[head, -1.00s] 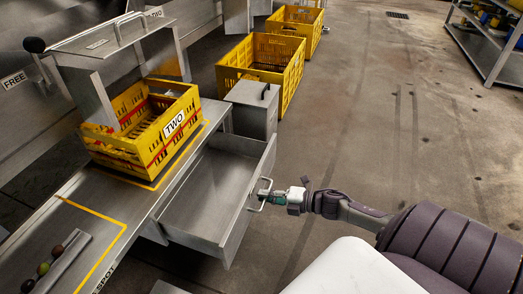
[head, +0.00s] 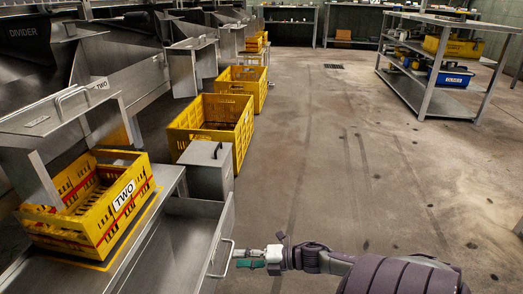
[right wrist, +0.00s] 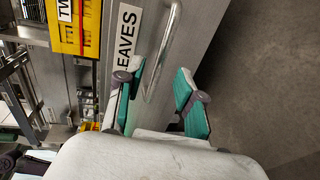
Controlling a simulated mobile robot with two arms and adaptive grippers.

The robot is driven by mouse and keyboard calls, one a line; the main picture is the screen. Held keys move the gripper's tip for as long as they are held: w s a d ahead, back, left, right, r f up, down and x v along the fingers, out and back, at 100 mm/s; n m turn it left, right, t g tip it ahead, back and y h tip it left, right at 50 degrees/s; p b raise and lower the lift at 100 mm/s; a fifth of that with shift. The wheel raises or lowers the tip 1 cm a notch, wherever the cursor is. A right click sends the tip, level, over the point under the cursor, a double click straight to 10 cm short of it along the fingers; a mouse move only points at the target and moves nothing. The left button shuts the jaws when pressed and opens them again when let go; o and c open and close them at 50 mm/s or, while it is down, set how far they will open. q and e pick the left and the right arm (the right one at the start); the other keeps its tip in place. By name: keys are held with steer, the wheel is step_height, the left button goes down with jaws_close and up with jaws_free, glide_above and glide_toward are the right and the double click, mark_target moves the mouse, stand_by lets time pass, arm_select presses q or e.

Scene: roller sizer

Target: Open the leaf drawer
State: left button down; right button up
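The leaf drawer (head: 178,248) is a grey metal drawer, pulled out from under the bench and empty where I see inside it. Its front bears a LEAVES label (right wrist: 127,40) in the right wrist view. Its bar handle (head: 220,262) shows on the outer face, and also in the right wrist view (right wrist: 165,50). My right gripper (head: 240,258) is at the handle, outside the drawer front. In the right wrist view its green fingers (right wrist: 160,72) stand apart, with the handle's near end between them and no clear grip. My left gripper is out of view.
A yellow crate marked TWO (head: 95,205) stands on the bench beside the drawer. A grey lidded box (head: 207,172) and a larger yellow crate (head: 205,125) are beyond it. The floor to the right is clear up to a metal shelf (head: 430,95).

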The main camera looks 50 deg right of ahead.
steer(key=v, duration=0.7)
steer(key=shift+s, duration=0.25)
steer(key=shift+d, duration=0.15)
